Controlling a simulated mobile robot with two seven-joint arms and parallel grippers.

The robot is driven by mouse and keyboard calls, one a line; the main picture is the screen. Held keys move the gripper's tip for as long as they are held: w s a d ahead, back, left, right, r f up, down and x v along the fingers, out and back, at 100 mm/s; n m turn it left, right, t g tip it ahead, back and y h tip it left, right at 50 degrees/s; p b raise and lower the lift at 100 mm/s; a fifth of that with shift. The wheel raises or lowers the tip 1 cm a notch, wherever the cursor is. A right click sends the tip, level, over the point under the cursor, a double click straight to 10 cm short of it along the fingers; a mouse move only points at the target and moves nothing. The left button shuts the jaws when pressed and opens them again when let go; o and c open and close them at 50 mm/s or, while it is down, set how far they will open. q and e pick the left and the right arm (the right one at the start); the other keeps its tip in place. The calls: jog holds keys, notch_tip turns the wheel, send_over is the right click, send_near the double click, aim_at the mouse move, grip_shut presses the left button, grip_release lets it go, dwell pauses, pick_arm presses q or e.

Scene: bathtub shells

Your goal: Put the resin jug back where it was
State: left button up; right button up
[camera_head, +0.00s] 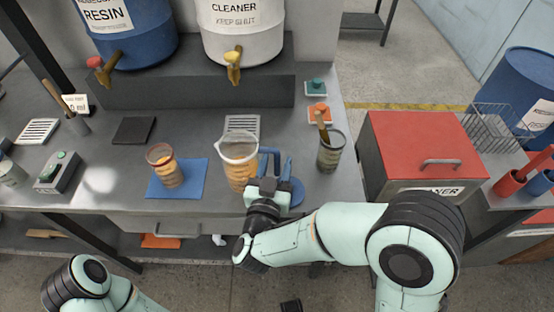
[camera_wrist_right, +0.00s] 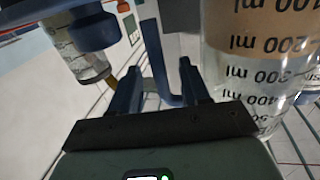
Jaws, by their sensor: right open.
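The resin jug (camera_head: 239,165) is a clear, spouted pitcher with amber contents and a blue handle (camera_head: 268,163). It stands upright on the grey bench at the middle. In the right wrist view the jug (camera_wrist_right: 262,65) shows ml markings at right. My right gripper (camera_head: 270,182) is at the handle side of the jug. In the wrist view its two fingers (camera_wrist_right: 158,88) are apart, with the blue handle (camera_wrist_right: 168,75) between or just beyond them; contact is unclear. Only part of my left arm shows at lower left, without its gripper.
A small amber cup (camera_head: 168,172) stands on a blue mat (camera_head: 197,180) left of the jug. A jar with a stick (camera_head: 331,155) stands right. A grey drain grate (camera_head: 242,123) lies behind. A round blue piece (camera_head: 297,192) is beside my right gripper. A red-topped box (camera_head: 415,140) stands farther right.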

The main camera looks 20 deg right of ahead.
jog(key=v, duration=1)
jog(key=shift+s+a, duration=0.15)
jog(key=shift+s, duration=0.1)
